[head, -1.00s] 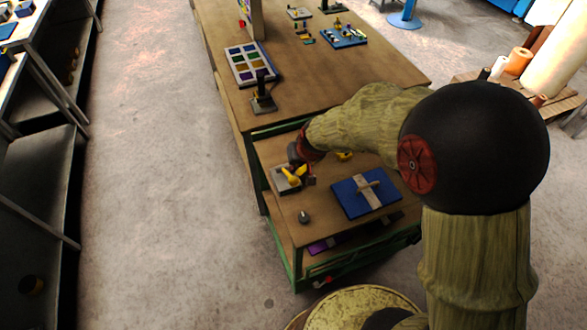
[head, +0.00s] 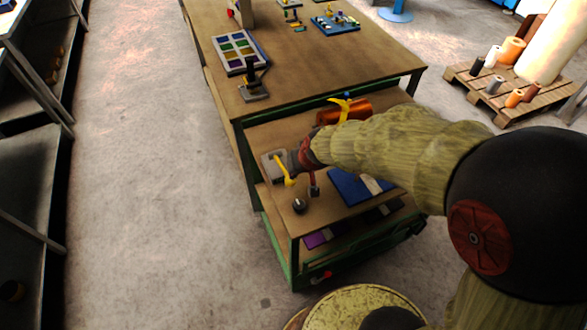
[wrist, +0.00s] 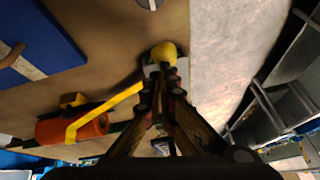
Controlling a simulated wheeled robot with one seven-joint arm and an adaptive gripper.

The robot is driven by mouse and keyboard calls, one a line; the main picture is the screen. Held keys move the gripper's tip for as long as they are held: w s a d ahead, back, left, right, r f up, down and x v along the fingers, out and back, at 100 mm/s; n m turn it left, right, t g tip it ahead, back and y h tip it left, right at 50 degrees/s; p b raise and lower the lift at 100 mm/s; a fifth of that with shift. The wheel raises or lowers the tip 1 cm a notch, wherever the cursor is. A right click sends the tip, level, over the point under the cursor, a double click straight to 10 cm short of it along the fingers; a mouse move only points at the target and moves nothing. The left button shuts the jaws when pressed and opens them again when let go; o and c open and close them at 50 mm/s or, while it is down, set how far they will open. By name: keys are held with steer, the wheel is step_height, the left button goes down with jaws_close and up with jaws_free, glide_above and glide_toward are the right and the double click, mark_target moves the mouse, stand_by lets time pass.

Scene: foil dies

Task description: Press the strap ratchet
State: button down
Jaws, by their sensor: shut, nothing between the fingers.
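The strap ratchet shows as a grey block (head: 272,166) with a yellow lever (head: 285,171) at the left side of the lower bench top. In the wrist view, its rounded yellow end (wrist: 163,53) sits just beyond my fingertips. A yellow strap (wrist: 112,104) runs from there to an orange roll (wrist: 72,128). The orange roll also shows in the head view (head: 362,108). My gripper (wrist: 163,80) is shut and empty, close over the grey block. I cannot tell whether it touches the lever. My fingers and arm hide part of the ratchet and strap.
A blue board (head: 345,186) with a pale strip lies right of the ratchet, partly behind my arm. A small dark knob (head: 299,205) stands near the front edge. The higher table (head: 325,65) behind holds a tray of coloured squares (head: 237,52) and a black stand (head: 253,84).

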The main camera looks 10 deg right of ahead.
steer(key=shift+s+f, duration=0.2)
steer(key=shift+f, duration=0.1)
steer(key=shift+r, duration=0.15)
steer(key=p+v, duration=0.4)
steer(key=v, duration=0.7)
steer(key=shift+d+r, duration=0.35)
steer(key=shift+d, duration=0.05)
steer(key=shift+w, duration=0.15)
steer(key=s+d+r, duration=0.2)
steer(key=s+r, duration=0.4)
steer(key=s, duration=0.2)
steer(key=s+d+r+h, duration=0.1)
steer(key=s+d+r, duration=0.2)
steer(key=s+r, duration=0.4)
steer(key=shift+s+d+h+b, duration=0.3)
steer(key=shift+s+b, duration=0.1)
steer(key=shift+s, duration=0.4)
